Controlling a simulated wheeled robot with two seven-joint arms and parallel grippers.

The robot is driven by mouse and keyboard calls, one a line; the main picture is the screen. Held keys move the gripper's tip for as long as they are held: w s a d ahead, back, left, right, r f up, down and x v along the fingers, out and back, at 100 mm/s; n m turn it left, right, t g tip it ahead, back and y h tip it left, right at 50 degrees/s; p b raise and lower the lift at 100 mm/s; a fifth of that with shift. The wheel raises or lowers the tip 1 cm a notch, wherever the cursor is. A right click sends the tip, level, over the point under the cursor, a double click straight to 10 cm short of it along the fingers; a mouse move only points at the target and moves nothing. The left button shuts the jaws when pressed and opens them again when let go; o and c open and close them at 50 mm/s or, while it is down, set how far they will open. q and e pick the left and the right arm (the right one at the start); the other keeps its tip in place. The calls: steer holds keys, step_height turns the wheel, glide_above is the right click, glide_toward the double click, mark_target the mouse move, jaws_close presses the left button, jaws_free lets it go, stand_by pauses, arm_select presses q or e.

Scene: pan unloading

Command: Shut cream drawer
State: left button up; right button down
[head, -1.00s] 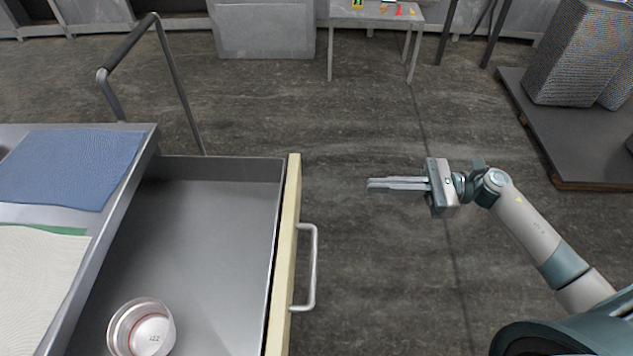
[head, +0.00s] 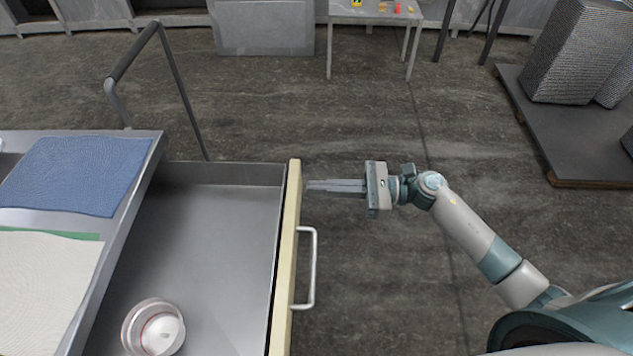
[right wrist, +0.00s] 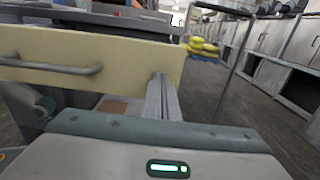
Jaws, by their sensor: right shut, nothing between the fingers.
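The cream drawer (head: 286,255) stands pulled out from the metal cart, its cream front facing right with a grey bar handle (head: 312,268). A round metal pan (head: 153,328) lies inside the drawer near its front in the head view. My right gripper (head: 308,186) is shut and empty, its fingertips at or very close to the outer face of the drawer front, beyond the handle's far end. In the right wrist view the cream front (right wrist: 130,60) and handle (right wrist: 50,66) show, with the shut fingers (right wrist: 162,85) against or just before the front's right end. My left gripper is not in view.
The cart top (head: 150,150) bears a blue cloth (head: 75,175) and a cream cloth (head: 45,280). A push bar (head: 130,55) rises at the cart's far side. A dark platform (head: 550,150) with grey stacks is at the right. The floor between is clear.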

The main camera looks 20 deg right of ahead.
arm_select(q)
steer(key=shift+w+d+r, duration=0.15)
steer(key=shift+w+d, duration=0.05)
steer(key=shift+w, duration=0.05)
arm_select(e)
steer(key=shift+w+a, duration=0.2)
steer(key=shift+a, duration=0.35)
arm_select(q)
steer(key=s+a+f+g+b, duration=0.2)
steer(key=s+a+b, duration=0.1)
arm_select(e)
glide_toward(185, 194)
step_height(185, 194, up, 4)
steer(key=shift+f, duration=0.1)
steer(key=b+x, duration=0.1)
steer(key=x, duration=0.8)
steer(key=shift+w+a+b, duration=0.1)
steer(key=shift+a+b, duration=0.25)
steer(key=shift+b, duration=0.05)
steer(key=shift+a, duration=0.2)
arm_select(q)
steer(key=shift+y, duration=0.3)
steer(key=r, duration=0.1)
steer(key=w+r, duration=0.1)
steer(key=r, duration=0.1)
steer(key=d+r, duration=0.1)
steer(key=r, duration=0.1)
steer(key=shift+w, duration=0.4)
